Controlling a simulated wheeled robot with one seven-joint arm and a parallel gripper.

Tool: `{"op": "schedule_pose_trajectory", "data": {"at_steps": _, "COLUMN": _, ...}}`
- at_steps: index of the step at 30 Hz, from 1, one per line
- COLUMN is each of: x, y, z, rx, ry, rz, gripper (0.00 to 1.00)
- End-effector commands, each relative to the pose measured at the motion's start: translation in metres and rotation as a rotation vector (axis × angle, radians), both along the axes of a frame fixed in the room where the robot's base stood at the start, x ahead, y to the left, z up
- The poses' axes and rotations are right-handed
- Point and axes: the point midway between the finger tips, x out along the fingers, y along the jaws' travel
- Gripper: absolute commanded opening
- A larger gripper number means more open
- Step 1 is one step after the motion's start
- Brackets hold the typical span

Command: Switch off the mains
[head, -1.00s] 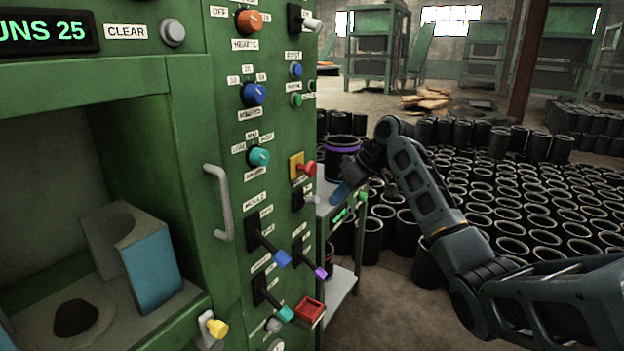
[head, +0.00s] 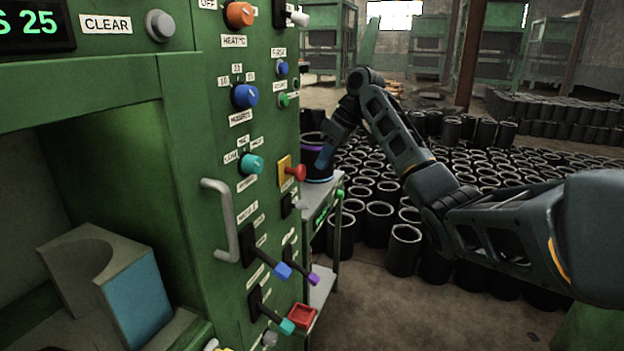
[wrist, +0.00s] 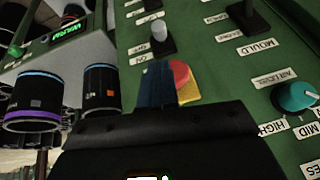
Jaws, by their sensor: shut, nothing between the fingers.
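The green machine panel (head: 205,130) carries several switches. A small black switch with a grey lever (wrist: 159,35) and ON/OFF labels shows in the wrist view; in the head view it (head: 289,205) sits below the red button. Another black switch with a whitish handle (head: 298,18) is at the panel's top edge. I cannot read which is labelled mains. My gripper (head: 323,158) is shut and empty, just right of the panel. In the wrist view its blue fingertips (wrist: 157,68) overlap the red button (wrist: 180,75) on its yellow plate; contact cannot be told.
Coloured knobs and levers crowd the panel, including a teal knob (wrist: 296,96) and a blue-tipped lever (head: 282,270). A side stand (head: 330,215) bears black sleeves (wrist: 32,101). Many sleeves cover the floor behind. Bare floor lies at the lower right.

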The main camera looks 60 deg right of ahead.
Motion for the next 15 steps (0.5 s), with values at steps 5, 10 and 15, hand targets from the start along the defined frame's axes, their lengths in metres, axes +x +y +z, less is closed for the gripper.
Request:
{"op": "schedule_pose_trajectory", "data": {"at_steps": 5, "x": 0.009, "y": 0.004, "z": -0.021, "rx": 0.003, "ry": 0.003, "rz": 0.001, "gripper": 0.00}}
{"op": "schedule_pose_trajectory", "data": {"at_steps": 10, "x": 0.022, "y": 0.009, "z": -0.048, "rx": 0.003, "ry": 0.003, "rz": 0.001, "gripper": 0.00}}
{"op": "schedule_pose_trajectory", "data": {"at_steps": 15, "x": 0.033, "y": 0.012, "z": -0.070, "rx": 0.002, "ry": 0.002, "rz": 0.000, "gripper": 0.00}}
